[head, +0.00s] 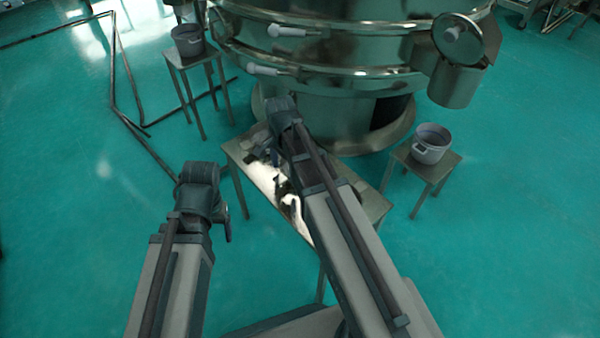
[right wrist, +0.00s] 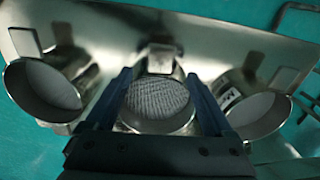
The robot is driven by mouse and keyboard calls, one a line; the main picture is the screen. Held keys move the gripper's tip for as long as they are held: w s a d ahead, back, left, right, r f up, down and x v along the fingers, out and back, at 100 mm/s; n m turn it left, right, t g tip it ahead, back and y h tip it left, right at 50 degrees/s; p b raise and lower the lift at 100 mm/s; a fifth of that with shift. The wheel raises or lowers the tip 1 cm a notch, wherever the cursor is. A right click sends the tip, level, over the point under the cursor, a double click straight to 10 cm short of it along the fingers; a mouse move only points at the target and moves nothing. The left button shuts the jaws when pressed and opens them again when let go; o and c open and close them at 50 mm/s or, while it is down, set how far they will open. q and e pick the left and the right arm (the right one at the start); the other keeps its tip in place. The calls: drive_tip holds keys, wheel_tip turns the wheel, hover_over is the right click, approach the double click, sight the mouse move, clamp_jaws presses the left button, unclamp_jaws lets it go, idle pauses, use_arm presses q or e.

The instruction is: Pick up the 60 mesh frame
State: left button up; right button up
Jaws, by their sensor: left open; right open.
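In the right wrist view, three round metal mesh frames with upright tabs stand in a row on a metal table. The left frame (right wrist: 50,90) and right frame (right wrist: 256,110) have pale, smooth-looking mesh; the middle frame (right wrist: 160,100) has a coarse grey weave. I cannot read which is the 60 mesh frame. My right gripper (right wrist: 158,78) is open and empty, its fingers on either side of the middle frame in the picture; contact cannot be told. In the head view, my right arm hides most of the frames. My left gripper (head: 228,228) is left of the table, empty.
The metal table (head: 372,206) stands before the large round sieve machine (head: 330,60). Small stools hold grey pots at the back left (head: 188,40) and right (head: 432,143). Dark pipes (head: 135,125) lie at the left. Green floor is clear at the right.

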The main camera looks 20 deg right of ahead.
sight(285, 175)
wheel_tip(285, 175, down, 4)
drive_tip(key=b, duration=0.2)
drive_tip(key=shift+r+b, duration=0.15)
drive_tip(key=shift+b, duration=0.2)
drive_tip(key=shift+r, duration=0.1)
clamp_jaws()
